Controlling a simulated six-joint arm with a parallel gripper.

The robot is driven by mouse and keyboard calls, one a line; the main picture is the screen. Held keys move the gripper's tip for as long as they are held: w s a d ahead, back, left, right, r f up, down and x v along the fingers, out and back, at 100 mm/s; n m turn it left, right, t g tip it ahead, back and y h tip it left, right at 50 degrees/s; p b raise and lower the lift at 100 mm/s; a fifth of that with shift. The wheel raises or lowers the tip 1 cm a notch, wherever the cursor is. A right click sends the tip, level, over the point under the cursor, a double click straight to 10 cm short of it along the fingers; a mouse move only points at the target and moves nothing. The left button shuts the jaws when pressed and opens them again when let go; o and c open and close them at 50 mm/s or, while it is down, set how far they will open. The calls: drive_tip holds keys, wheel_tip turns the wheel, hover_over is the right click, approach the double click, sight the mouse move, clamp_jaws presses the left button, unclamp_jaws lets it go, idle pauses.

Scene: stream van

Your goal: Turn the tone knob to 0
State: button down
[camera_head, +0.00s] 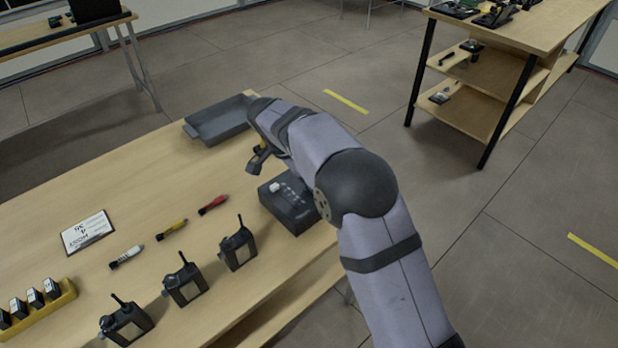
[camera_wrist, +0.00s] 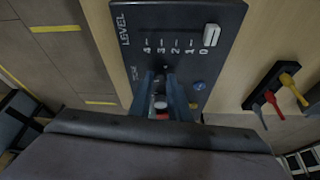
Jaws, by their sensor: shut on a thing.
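The dark control box (camera_head: 290,215) stands near the right edge of the bench; in the wrist view its panel (camera_wrist: 180,20) carries LEVEL and TONE lettering and a 0 to 4 scale. A white slider cap (camera_wrist: 211,36) sits beside the 0 of the LEVEL scale. A pale knob (camera_wrist: 160,98) shows between my fingers near the TONE lettering; its pointer and setting are hidden. My gripper (camera_wrist: 161,92) is shut on this tone knob.
A blue button (camera_wrist: 199,86) is close right of my fingers. A grey tray (camera_head: 218,122) lies behind the box. Red (camera_head: 213,204) and yellow (camera_head: 172,229) handled tools and several radios (camera_head: 238,248) stand or lie to the left on the bench.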

drive_tip(key=shift+w+m+g+p, duration=0.1)
drive_tip(key=shift+m+g+p, duration=0.2)
drive_tip(key=shift+m, duration=0.5)
drive_tip(key=c, duration=1.7)
unclamp_jaws()
drive_tip(key=shift+o, duration=0.2)
drive_tip(key=shift+a, duration=0.1)
drive_tip(key=v, duration=0.7)
drive_tip(key=shift+r+b, duration=0.15)
drive_tip(key=shift+b, duration=0.15)
